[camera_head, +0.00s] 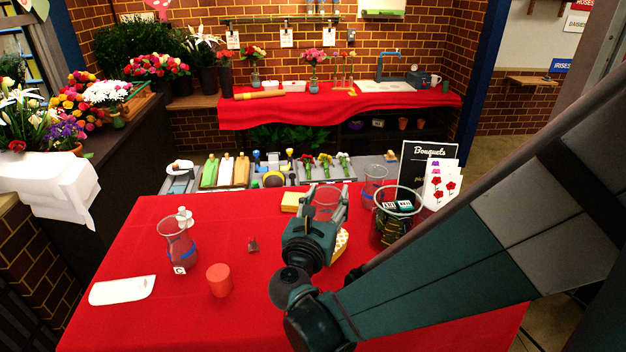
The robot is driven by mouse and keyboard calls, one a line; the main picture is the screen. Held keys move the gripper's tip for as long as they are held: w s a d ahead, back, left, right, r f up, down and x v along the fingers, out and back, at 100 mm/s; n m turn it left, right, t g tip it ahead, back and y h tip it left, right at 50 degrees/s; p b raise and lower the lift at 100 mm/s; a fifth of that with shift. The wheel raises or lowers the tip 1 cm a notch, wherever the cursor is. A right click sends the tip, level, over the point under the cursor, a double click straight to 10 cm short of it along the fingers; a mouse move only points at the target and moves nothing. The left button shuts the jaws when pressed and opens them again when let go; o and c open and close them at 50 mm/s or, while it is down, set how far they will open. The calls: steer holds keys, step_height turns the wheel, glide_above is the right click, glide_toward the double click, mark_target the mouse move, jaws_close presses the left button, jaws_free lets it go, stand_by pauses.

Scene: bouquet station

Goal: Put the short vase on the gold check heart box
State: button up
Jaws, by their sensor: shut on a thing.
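My gripper (326,197) is over the right half of the red table, its fingers on either side of a clear short glass vase (327,205). It is shut on this vase, which looks upright. The gripper body hides the vase's lower part, so I cannot tell its height above the table. The gold check heart box (343,241) shows as a yellow and white checked edge just right of the gripper. The gripper hides most of the box. I cannot tell whether the vase touches it.
A glass vase marked C (178,247), a red cylinder (219,281) and a white board (122,290) are at left. A yellow block (293,201), a clear glass (375,183) and a large dark-filled jar (397,222) stand near the gripper. The front middle cloth is clear.

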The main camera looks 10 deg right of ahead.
steer(key=shift+f, duration=0.8)
steer(key=shift+f+b, duration=0.2)
steer(key=shift+b, duration=0.15)
steer(key=o, duration=1.6)
steer(key=shift+o, duration=0.2)
steer(key=shift+r, duration=0.25)
steer(key=p+v, duration=0.1)
steer(key=v, duration=1.1)
steer(key=shift+p, duration=0.35)
steer(key=shift+f, duration=0.1)
